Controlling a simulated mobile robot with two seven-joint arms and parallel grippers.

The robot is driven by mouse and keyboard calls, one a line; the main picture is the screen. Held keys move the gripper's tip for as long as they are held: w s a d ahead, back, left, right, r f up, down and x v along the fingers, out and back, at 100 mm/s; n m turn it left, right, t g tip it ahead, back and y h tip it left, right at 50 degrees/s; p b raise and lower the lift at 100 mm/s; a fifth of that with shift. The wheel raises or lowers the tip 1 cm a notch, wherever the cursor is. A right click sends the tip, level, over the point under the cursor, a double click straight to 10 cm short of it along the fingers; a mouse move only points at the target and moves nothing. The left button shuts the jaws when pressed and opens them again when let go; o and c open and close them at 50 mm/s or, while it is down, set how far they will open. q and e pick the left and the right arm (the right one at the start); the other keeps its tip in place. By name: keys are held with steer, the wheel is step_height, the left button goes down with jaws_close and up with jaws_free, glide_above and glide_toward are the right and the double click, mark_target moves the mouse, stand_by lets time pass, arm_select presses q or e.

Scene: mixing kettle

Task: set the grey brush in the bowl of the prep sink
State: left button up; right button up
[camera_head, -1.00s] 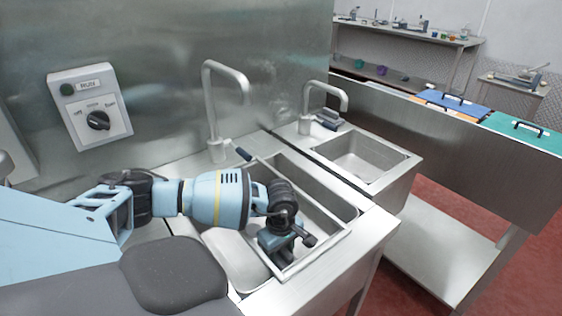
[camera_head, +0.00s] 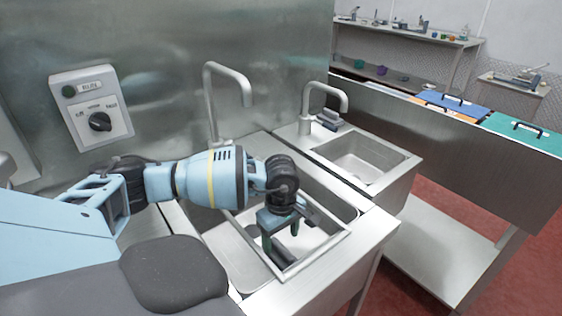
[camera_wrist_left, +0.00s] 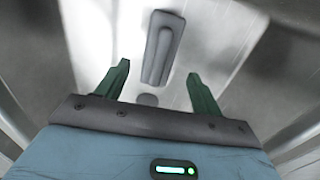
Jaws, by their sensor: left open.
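The grey brush (camera_wrist_left: 163,48) is a long, rounded grey piece lying in the large sink bowl. It also shows in the head view as a dark grey shape (camera_head: 287,254) on the bowl floor, partly hidden by my gripper. My left gripper (camera_head: 280,238) is over the large sink (camera_head: 318,262), its green fingers pointing down into the bowl. In the left wrist view the fingers (camera_wrist_left: 158,69) are apart and the brush shows between and beyond them, apart from both. A round drain (camera_wrist_left: 148,100) is near the brush's end. My right gripper is not in view.
A tall tap (camera_head: 210,100) rises behind the large sink. A smaller sink (camera_head: 362,158) with its own tap (camera_head: 330,90) stands to the right, with a dark item (camera_head: 330,119) behind it. A control box (camera_head: 91,105) is on the left wall.

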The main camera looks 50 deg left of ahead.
mark_target(282, 248)
arm_select(q)
steer(key=shift+r, duration=2.6)
steer(key=shift+d, duration=0.1)
